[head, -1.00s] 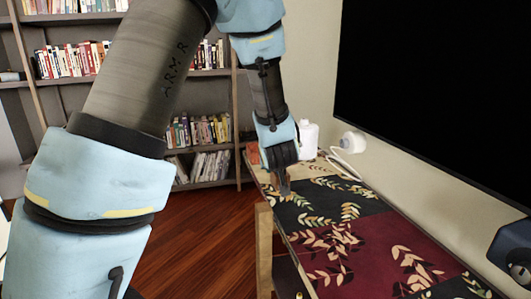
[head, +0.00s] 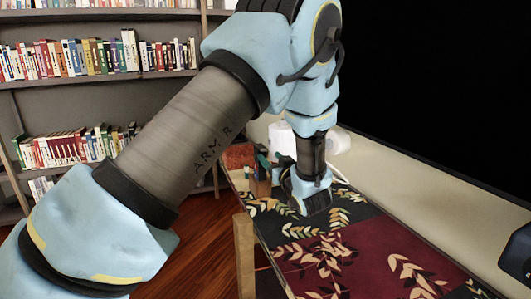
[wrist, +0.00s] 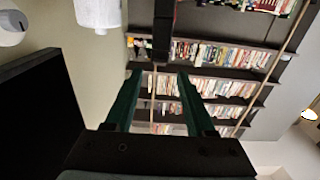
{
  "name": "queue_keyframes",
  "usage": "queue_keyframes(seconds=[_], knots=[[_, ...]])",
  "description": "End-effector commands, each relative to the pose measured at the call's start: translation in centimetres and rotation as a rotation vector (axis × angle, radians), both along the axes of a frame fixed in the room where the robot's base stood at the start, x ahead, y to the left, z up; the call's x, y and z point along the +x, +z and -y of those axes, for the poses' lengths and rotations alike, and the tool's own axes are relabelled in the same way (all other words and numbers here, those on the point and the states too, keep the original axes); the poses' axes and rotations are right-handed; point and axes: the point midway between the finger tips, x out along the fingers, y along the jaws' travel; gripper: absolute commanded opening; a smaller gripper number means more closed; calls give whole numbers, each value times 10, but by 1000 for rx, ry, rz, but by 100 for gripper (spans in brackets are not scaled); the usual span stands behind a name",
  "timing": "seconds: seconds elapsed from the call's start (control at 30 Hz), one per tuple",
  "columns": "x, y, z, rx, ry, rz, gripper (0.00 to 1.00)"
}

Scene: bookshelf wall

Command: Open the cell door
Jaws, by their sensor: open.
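No cell door can be made out in either view. My gripper (head: 262,160) is above the far left end of a cloth-covered table in the head view, its green fingers partly hidden by my wrist. In the wrist view my gripper (wrist: 158,74) shows two green fingers spread apart with nothing between them. A dark upright object (wrist: 163,28) lies ahead of the fingertips in that view; I cannot tell what it is or whether it is touched.
The patterned table (head: 345,255) runs along the wall with a large black screen (head: 450,90) above it. A white container (head: 283,138) stands at its far end, near a reddish object (head: 238,157). A bookshelf (head: 110,93) fills the back. Wooden floor is open at left.

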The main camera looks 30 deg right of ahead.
Motion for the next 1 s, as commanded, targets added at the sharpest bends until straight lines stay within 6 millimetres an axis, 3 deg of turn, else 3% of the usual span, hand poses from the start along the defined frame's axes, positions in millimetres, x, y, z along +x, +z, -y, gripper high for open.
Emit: queue_keyframes(seconds=[0.1,0.3,0.67,1.0], knots=[[21,1,2,0,2,1,55],[41,0,5,0,0,0,55],[45,0,5,0,-1,-1,55],[45,0,6,0,-1,-1,17]])
